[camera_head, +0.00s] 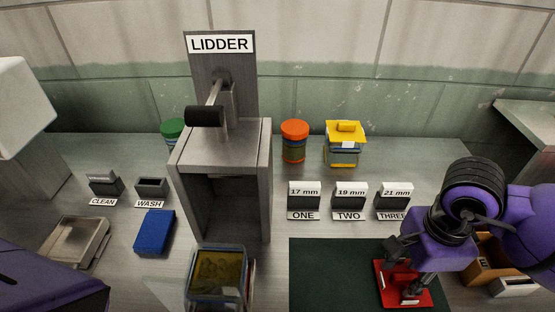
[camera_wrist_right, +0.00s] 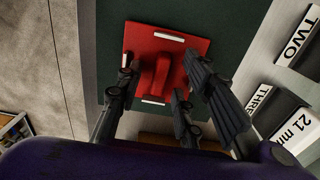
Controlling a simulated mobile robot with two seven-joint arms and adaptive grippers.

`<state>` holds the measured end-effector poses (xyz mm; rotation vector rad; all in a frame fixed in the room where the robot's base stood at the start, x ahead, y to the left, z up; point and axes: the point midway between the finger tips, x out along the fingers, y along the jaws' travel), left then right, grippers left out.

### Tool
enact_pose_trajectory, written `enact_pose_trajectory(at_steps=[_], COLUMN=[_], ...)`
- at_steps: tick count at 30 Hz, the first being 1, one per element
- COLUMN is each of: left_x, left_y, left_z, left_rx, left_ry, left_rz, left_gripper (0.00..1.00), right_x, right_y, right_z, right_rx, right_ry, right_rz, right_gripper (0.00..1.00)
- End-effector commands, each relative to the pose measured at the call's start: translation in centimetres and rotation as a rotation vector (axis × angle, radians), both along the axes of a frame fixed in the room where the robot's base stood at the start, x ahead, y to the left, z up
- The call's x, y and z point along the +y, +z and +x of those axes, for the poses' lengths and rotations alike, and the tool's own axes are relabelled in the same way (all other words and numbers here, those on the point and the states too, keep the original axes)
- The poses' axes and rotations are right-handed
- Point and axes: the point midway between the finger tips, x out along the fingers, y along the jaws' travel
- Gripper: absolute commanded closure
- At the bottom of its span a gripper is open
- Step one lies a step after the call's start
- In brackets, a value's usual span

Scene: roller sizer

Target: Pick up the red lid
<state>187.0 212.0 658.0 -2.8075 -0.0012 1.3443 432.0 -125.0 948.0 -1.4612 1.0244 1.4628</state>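The red lid (camera_head: 397,287) is a flat square plate with a raised bar handle and white strips. It lies on the dark green mat (camera_head: 325,270) at the front right. My right gripper (camera_head: 402,274) is over it, pointing down, and partly covers it in the head view. In the right wrist view the lid (camera_wrist_right: 190,47) is in front of my right gripper (camera_wrist_right: 160,85). Its fingers are spread, one on each side of the handle, with gaps visible. Whether the fingertips touch the plate is unclear. My left gripper is not in view.
The grey LIDDER press (camera_head: 259,150) stands left of the mat, with a glass container (camera_head: 217,275) in front. An orange-lidded jar (camera_head: 294,142) and a yellow-lidded jar (camera_head: 345,145) stand behind. Labelled blocks ONE, TWO (camera_head: 350,197) and THREE line the mat's back. A brown box (camera_head: 492,262) is close right.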

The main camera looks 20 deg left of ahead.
Motion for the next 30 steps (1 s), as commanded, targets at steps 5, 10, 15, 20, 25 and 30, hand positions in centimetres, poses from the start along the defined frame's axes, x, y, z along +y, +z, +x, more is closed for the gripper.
enact_pose_trajectory(at_steps=[5, 10, 15, 20, 25, 30], left_x=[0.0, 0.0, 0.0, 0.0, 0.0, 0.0], left_y=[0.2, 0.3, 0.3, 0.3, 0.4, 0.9], left_z=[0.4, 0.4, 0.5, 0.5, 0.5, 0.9], left_rx=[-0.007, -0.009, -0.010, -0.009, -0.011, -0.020], left_ry=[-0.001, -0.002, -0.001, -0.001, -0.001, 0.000], left_rz=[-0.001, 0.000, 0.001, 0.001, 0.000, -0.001], left_gripper=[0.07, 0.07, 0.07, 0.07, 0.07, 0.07], right_x=[0.0, 0.0, 0.0, 0.0, 0.0, -0.1], right_y=[0.0, 0.0, 0.0, 0.0, 0.2, 1.5], right_z=[0.0, 0.0, 0.0, 0.0, 0.1, 0.5], right_rx=[-0.001, -0.001, -0.001, -0.001, -0.002, -0.005], right_ry=[0.000, -0.001, -0.001, -0.001, -0.002, -0.006], right_rz=[0.000, 0.000, 0.000, 0.000, 0.001, 0.000], right_gripper=[0.66, 0.84, 1.00, 1.00, 1.00, 1.00])
